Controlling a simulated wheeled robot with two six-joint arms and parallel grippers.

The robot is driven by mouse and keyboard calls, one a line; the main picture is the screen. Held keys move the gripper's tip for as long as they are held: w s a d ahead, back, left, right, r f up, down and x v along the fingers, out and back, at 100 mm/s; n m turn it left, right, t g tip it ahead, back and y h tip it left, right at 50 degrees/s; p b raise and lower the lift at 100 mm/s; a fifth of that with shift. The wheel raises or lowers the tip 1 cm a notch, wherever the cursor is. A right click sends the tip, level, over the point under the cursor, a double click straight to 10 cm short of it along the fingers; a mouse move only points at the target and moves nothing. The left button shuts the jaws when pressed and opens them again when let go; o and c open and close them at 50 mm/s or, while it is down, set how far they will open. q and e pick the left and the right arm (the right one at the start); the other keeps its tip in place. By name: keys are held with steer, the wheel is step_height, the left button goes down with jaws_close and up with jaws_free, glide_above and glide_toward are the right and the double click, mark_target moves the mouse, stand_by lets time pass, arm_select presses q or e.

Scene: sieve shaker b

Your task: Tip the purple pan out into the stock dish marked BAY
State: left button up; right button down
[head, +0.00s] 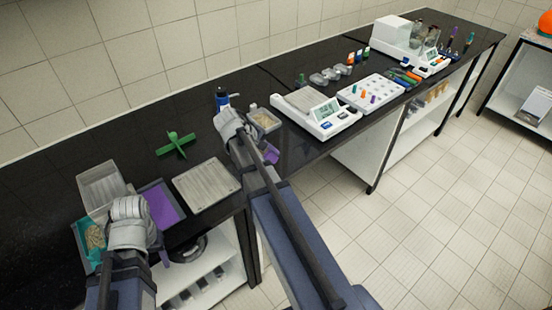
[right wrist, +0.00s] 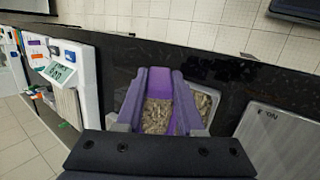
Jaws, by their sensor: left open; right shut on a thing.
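The purple pan (right wrist: 160,82) is between the fingers of my right gripper (right wrist: 160,122) in the right wrist view, with grey-brown grains showing inside its walls. My right gripper (head: 232,122) is shut on it. In the head view only a purple part (head: 271,154) shows beside my right arm. A pale dish of grains (head: 265,118) stands just beyond this gripper; grains also show beside the pan in the right wrist view (right wrist: 212,95). I cannot read BAY on any dish. My left gripper (head: 130,215) is open, near a teal dish (head: 80,226) holding tan pieces.
A purple-floored tray (head: 162,204) and a grey plate (head: 207,185) lie between my arms. A balance (head: 318,115) stands to the right. Black counter is bare behind.

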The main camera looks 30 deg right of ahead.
steer(key=h+b, duration=0.1)
steer(key=b, duration=0.1)
steer(key=a+h+b, duration=0.1)
steer(key=h+b, duration=0.1)
steer(key=shift+w+a+g+h, duration=0.15)
steer(key=shift+a+g+h, duration=0.15)
steer(key=shift+g, duration=0.1)
steer(key=a+h+b, duration=0.1)
steer(key=h+b, duration=0.1)
steer(key=b, duration=0.1)
steer(key=a+h+b, duration=0.1)
steer(key=h+b, duration=0.1)
steer(key=b, duration=0.2)
steer(key=a+g+h+b, duration=0.1)
steer(key=h+b, duration=0.1)
steer(key=b, duration=0.2)
steer(key=shift+w+a+r+h, duration=0.15)
steer(key=shift+w+r+h, duration=0.15)
steer(key=shift+w, duration=0.05)
steer(key=shift+w+a+g+h+b, duration=0.15)
steer(key=shift+a+h+b, duration=0.35)
steer(key=shift+b, duration=0.8)
steer(key=shift+s+a+g+h+b, duration=0.1)
steer(key=shift+a+g+h+b, duration=0.1)
steer(key=shift+h+b, duration=0.9)
steer(key=shift+w+a+g+h+b, duration=0.15)
steer(key=shift+a+h+b, duration=0.2)
steer(key=shift+b, duration=1.15)
